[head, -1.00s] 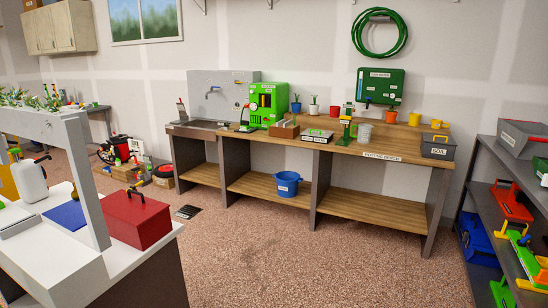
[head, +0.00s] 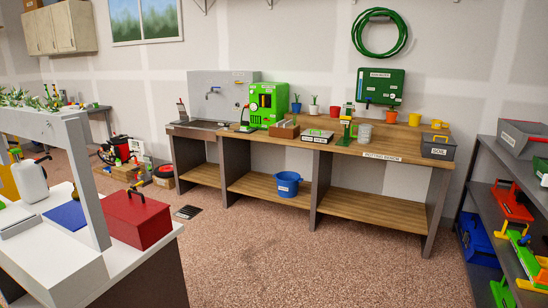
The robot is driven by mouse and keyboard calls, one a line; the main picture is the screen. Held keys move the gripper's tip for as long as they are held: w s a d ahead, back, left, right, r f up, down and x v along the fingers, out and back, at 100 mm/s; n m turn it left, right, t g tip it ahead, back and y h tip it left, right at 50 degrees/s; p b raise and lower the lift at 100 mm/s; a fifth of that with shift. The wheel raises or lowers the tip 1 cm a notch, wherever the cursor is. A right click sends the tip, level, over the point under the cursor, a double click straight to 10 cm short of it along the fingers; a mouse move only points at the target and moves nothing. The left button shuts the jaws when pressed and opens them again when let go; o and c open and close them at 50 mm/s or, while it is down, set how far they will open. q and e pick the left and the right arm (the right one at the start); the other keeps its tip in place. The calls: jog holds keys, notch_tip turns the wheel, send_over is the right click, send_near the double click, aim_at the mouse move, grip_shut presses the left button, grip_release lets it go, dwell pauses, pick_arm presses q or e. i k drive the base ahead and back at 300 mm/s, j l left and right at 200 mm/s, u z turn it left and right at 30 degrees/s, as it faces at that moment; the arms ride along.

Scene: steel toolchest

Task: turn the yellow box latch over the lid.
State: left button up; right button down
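A red steel box (head: 138,220) with a dark and yellowish handle (head: 136,192) on its lid stands on a white bench at the left of the head view. Its lid looks closed. I cannot make out a yellow latch on it at this size, nor which way one is turned. Neither of my grippers is in view.
A grey frame (head: 85,175) rises beside the red box, near a white jug (head: 30,182) and a blue pad (head: 68,215). A potting bench (head: 380,150) lines the back wall, with a blue bucket (head: 288,185) below. Shelves (head: 490,205) stand right. The middle floor (head: 270,250) is clear.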

aim_at(134, 187)
jog(key=i+z, duration=0.15)
jog(key=i, duration=0.65)
jog(key=i+z, duration=0.15)
jog(key=i, duration=0.65)
jog(key=i+j+z, duration=0.1)
jog(key=i, duration=0.7)
jog(key=i+u, duration=0.3)
jog(key=i, duration=0.15)
jog(key=i+l+u, duration=0.15)
jog(key=i+u, duration=0.2)
jog(key=i, duration=0.15)
jog(key=i+l+u, duration=0.3)
jog(key=i, duration=0.15)
jog(key=j, duration=0.1)
